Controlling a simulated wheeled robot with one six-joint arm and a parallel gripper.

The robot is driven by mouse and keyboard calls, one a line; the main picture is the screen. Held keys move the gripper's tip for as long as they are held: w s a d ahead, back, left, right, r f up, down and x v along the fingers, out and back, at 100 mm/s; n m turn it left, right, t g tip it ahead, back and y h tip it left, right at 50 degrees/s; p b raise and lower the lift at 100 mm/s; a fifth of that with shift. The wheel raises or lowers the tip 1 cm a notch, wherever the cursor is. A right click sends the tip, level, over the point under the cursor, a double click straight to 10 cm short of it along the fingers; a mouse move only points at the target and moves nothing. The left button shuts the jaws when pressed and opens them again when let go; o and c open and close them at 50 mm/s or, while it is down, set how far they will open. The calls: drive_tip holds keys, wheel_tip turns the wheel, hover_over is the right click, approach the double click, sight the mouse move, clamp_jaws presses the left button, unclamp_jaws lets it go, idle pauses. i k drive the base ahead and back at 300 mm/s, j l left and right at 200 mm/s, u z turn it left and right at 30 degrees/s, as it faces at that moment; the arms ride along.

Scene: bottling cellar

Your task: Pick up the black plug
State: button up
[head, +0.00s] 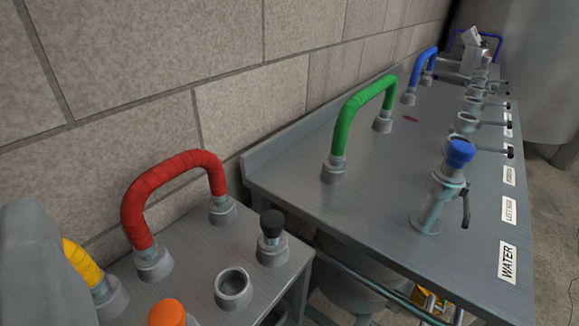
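The black plug (271,222) sits upright in a short grey metal socket (272,250) on the near bench, lower middle of the head view. It stands to the right of the red hose loop and near the bench's right edge. Nothing is touching its top or sides. My gripper's fingertips do not show in this view, so its opening and distance from the plug cannot be seen.
An empty socket (233,289) and an orange plug (167,313) are nearby on the same bench. Red (168,178), yellow (82,262) and green (358,108) hose loops rise beside the wall. A blue-capped tap (460,152) stands on the far bench. A gap separates the benches.

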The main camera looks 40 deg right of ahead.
sight(273, 240)
drive_tip(key=z, duration=0.85)
